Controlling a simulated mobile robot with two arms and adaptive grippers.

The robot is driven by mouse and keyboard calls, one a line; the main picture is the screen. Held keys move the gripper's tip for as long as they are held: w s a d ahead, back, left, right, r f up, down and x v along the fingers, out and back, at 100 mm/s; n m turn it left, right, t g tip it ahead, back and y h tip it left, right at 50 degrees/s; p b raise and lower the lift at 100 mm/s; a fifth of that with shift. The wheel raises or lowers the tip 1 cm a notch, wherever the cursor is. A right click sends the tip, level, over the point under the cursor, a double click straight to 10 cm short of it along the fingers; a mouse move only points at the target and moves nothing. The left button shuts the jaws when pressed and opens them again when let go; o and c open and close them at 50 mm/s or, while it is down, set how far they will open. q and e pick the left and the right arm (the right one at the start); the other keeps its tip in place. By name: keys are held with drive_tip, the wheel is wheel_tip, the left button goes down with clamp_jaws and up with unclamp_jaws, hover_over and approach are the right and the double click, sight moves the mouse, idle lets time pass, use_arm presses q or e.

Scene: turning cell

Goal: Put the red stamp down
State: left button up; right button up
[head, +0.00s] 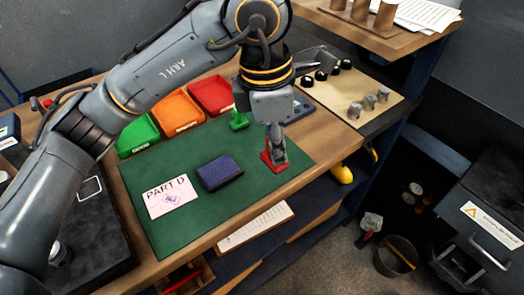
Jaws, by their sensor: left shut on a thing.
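The red stamp (267,163) is at the right part of the green mat (185,228), under my left gripper (277,150). My left gripper points down and is shut on the stamp; its fingers hide much of it. I cannot tell whether the stamp's base touches the mat. A green stamp (238,120) stands just behind, near the mat's back edge. A dark blue ink pad (220,173) lies mid-mat, left of the red stamp. A white card marked PART D (168,196) lies on the mat's left. My right gripper is not in view.
Green (138,136), orange (176,112) and red (211,95) trays line the mat's back edge. A board with black knobs and metal parts (370,103) is at the back right. A clipboard (255,228) lies on a shelf below the bench's front edge.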

use_arm(q)
drive_tip(key=w+f+p, duration=0.1)
drive_tip(key=w+f, duration=0.1)
drive_tip(key=w, duration=0.2)
drive_tip(key=w+a+f+p, duration=0.1)
drive_tip(key=w+f, duration=0.2)
drive_tip(key=w, duration=0.1)
drive_tip(key=w+a+f+p, duration=0.1)
drive_tip(key=w+f, duration=0.2)
drive_tip(key=w, duration=0.1)
drive_tip(key=shift+f+p, duration=0.15)
drive_tip(key=shift+p, duration=0.2)
drive_tip(key=shift+w+a+f, duration=0.1)
drive_tip(key=shift+w+f, duration=0.1)
drive_tip(key=shift+f, duration=0.05)
drive_tip(key=f+p, duration=0.2)
drive_tip(key=f, duration=0.1)
drive_tip(key=shift+w, duration=0.3)
drive_tip(key=shift+f, duration=0.45)
drive_tip(key=shift+f, duration=0.15)
drive_tip(key=o, duration=1)
drive_tip(key=shift+c, duration=0.2)
